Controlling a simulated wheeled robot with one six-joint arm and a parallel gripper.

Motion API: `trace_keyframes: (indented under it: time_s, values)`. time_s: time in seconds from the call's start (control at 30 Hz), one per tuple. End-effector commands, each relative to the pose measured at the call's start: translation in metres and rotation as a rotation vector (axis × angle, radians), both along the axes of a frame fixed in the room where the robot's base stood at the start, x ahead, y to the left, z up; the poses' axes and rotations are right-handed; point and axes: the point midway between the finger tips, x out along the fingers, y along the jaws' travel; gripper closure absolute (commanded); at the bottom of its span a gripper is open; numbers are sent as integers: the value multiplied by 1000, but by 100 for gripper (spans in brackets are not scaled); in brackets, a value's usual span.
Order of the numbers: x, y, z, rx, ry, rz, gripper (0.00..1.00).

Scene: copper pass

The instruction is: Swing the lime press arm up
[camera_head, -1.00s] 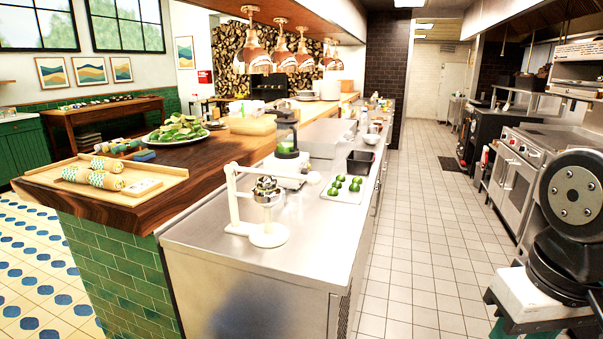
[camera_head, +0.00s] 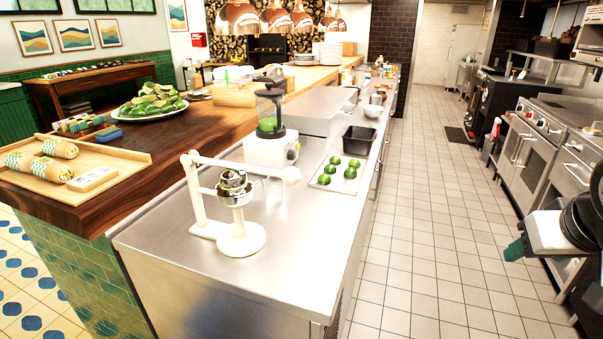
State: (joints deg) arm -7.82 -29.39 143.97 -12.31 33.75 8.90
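The white lime press (camera_head: 232,210) stands upright on the near end of the steel counter (camera_head: 280,265). Its pale arm (camera_head: 245,166) runs from the top of the post at the left, across above the metal cup, to a round knob (camera_head: 291,174) at the right. The arm lies roughly level, tipping slightly down toward the knob. A metal squeezing cup (camera_head: 234,187) sits under the arm, above the round white base.
Limes (camera_head: 350,172) lie on a small tray behind the press, beside a black container (camera_head: 359,140). A blender (camera_head: 269,130) stands behind the press. A wooden tray with rolled cloths (camera_head: 52,170) is at left. The tiled aisle (camera_head: 420,230) to the right is clear.

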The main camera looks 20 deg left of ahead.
Motion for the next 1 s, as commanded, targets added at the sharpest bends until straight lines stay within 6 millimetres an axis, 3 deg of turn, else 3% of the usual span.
trace_keyframes:
  time_s: [0.03,0.1,0.2,0.3,0.4,0.5,0.6,0.8,1.0]
  values:
    - [29,18,-2,3,-77,56,44]
    - [67,49,1,31,-208,143,44]
    - [107,106,5,110,-376,291,44]
    - [128,172,8,234,-515,457,44]
    - [128,235,8,390,-611,620,44]
    - [113,286,8,550,-665,760,44]
    - [96,319,8,683,-690,860,44]
    - [78,348,10,815,-702,947,44]
    - [86,372,10,825,-704,953,44]
